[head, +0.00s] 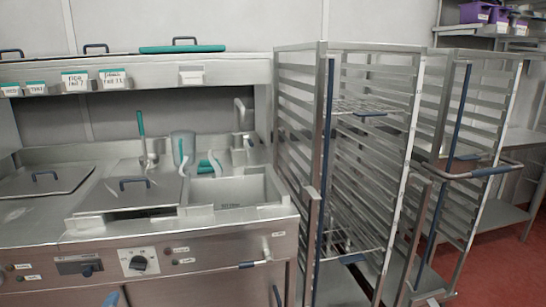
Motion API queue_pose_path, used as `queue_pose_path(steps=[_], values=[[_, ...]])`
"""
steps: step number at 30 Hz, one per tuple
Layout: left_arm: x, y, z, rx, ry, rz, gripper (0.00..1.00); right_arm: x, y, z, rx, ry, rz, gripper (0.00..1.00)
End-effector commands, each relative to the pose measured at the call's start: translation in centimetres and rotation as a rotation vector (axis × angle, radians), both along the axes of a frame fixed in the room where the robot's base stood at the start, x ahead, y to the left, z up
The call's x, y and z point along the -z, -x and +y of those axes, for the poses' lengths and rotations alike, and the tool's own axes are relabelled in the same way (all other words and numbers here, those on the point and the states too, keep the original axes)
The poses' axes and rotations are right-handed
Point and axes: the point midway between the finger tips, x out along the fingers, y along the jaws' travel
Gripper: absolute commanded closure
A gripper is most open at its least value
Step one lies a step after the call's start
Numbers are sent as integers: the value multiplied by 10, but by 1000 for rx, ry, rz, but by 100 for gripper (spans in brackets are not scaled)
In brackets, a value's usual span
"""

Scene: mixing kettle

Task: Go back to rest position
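Neither of my grippers shows in the head view. The steel kettle counter (110,232) fills the left and middle of the view. Its two lids with blue handles, the left lid (45,180) and the middle lid (130,190), lie over their wells; the middle one seems not fully flat, though I cannot tell for sure. A sink basin (235,190) is open to the right of them. A small light-blue shape (111,298) at the bottom edge is cut off, and I cannot tell what it is.
Two tall steel tray racks, the nearer (318,140) and the farther (512,100), stand right of the counter. Teal-handled utensils and a grey jug (183,148) stand behind the lids. A shelf (225,70) hangs above. Red floor (505,265) is clear at the far right.

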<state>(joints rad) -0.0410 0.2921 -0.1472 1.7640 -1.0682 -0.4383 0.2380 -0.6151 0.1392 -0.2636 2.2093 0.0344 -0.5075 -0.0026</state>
Motion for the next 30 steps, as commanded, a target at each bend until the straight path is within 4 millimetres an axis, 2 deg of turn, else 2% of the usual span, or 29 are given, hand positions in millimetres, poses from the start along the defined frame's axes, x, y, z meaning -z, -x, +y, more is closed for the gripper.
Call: queue_pose_path(steps=[1, 13, 14, 15, 20, 23, 27, 30], values=[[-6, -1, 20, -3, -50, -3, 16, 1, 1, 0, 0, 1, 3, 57], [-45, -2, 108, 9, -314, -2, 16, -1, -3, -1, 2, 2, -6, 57], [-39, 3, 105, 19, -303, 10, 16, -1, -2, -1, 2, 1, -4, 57], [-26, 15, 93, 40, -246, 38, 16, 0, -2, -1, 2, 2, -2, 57], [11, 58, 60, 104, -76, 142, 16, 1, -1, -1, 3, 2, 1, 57], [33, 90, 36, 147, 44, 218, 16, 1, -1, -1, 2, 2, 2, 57], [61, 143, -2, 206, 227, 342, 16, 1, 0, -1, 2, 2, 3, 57], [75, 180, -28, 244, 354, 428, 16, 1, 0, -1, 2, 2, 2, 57]])
